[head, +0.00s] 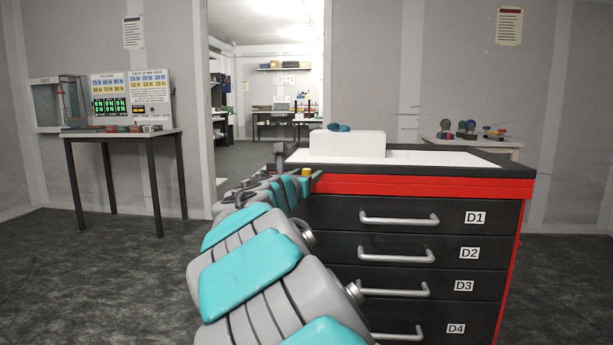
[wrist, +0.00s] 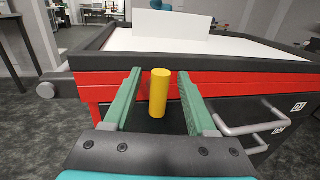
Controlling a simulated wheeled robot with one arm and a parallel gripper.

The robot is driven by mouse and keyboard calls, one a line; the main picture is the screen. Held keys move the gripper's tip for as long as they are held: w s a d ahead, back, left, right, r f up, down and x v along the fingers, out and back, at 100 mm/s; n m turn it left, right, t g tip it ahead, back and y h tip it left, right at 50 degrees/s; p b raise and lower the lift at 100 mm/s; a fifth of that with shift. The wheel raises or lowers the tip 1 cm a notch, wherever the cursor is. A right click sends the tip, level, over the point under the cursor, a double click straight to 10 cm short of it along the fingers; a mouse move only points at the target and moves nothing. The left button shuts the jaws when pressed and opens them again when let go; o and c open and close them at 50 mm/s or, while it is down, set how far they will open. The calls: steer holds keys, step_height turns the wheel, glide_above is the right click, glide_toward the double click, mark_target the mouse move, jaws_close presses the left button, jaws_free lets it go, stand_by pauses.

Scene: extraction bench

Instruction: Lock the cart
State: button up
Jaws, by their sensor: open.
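The cart (head: 430,187) is a black cabinet with a red band under its top and drawers labelled D1 to D4, all looking shut. A yellow cylinder (wrist: 159,93) stands out at the cart's front, near its upper left corner; the yellow part also shows in the head view (head: 305,172). My gripper (wrist: 159,74) is open, with its green fingers on either side of the yellow cylinder. Gaps show between the cylinder and both fingers. In the head view my arm reaches to the cart's left front corner and hides part of that side.
A white block (head: 347,145) stands on the cart's white top. D1's handle (wrist: 250,124) is right of my fingers. A table (head: 120,134) with panels stands at the left wall. A doorway opens behind the cart. The floor between the table and the cart is clear.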

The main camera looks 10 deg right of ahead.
steer(key=shift+w+d, duration=0.15)
steer(key=shift+w, duration=0.1)
jaws_close()
stand_by(0.3)
